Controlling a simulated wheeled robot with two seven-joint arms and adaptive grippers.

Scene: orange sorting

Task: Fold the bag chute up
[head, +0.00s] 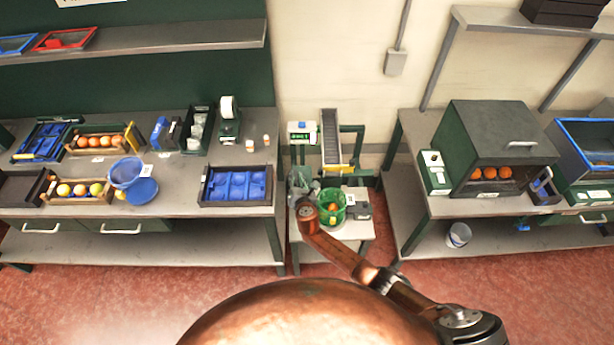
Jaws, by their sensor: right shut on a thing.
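The bag chute (331,137) is a grey sloping channel on a green frame, between the two benches. A yellow bar (338,168) crosses its lower end. My right arm comes in from the lower right, and my right gripper (306,184) is at the lower left of the chute. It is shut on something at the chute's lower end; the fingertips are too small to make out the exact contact. A green bucket (333,212) with oranges in it stands just below the chute on a small table (344,246). My left gripper is not in view.
The left bench (180,214) holds crates of fruit, a blue bowl (141,191) and a tray with blue inserts (236,201). The right bench carries a green box (497,133) with oranges inside. A small green-and-white device (301,131) stands left of the chute. Red floor is open in front.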

